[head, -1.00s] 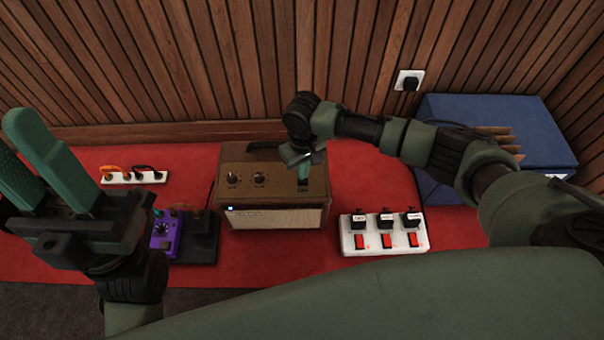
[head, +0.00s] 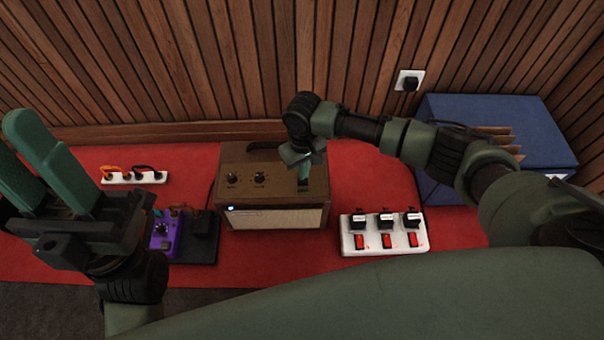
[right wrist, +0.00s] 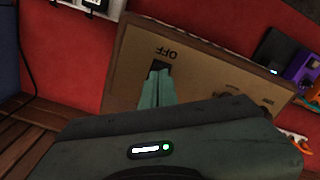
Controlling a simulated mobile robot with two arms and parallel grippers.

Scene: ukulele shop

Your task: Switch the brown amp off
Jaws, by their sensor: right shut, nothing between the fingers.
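The brown amp (head: 246,193) stands on the red floor covering against the slatted wall. Its top panel has dark knobs, and a small blue-white light (head: 231,208) shows at the front left. My right gripper (head: 304,180) is shut and empty, pointing down at the right part of the panel. In the right wrist view, its green fingers (right wrist: 156,86) are at a dark switch (right wrist: 160,67) beside the word OFF, overlapping part of it. I cannot tell the switch's position or whether they touch. My left gripper (head: 16,140) is raised at the left, open and empty.
A white power strip (head: 384,249) with red switches lies right of the amp. A purple pedal (head: 165,238) is left of it, with another strip (head: 117,181) behind. A blue box (head: 535,130) stands at the right. A wall outlet (head: 409,80) holds a plug.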

